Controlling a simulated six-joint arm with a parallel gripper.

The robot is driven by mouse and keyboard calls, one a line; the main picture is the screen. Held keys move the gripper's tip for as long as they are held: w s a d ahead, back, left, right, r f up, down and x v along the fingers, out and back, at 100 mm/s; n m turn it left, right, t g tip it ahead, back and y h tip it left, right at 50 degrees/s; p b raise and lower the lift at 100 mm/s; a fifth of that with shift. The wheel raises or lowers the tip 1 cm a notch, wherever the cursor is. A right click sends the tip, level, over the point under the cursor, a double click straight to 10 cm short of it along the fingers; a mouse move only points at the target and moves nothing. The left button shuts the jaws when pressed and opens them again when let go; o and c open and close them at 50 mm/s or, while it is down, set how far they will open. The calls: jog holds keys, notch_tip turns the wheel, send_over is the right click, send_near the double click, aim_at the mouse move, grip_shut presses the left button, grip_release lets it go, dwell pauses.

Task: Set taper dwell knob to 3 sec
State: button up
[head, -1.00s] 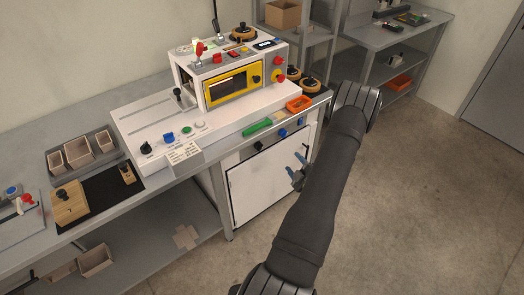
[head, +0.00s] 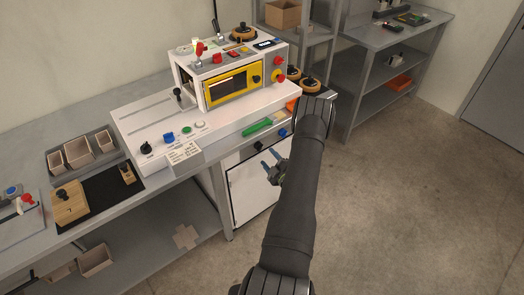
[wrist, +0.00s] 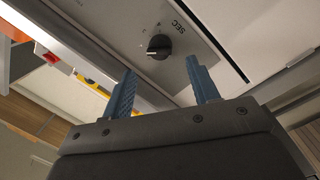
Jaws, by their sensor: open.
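The round black knob (wrist: 159,46) sits on a grey panel with the printed letters SEC beside it in the wrist view. A light mark shows at its left edge; other scale markings are not readable. My gripper (wrist: 161,68) is open and empty, its two blue fingers pointing at the panel. The knob appears just beyond the fingertips and roughly between them, apart from both. In the head view my gripper (head: 269,157) is in front of the machine's lower front, below the knob strip. Which knob there is the SEC one is hard to tell.
A blue knob (head: 283,133) is on the same front strip. The white machine (head: 140,121) stands on the grey bench, with a green object (head: 257,128) along its front edge. The white cabinet door (head: 245,192) is below. The floor to the right is clear.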

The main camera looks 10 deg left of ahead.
aim_at(259, 147)
jog(key=x, duration=0.6)
jog(key=shift+w+a, duration=0.1)
jog(key=shift+c, duration=0.2)
jog(key=c, duration=0.9)
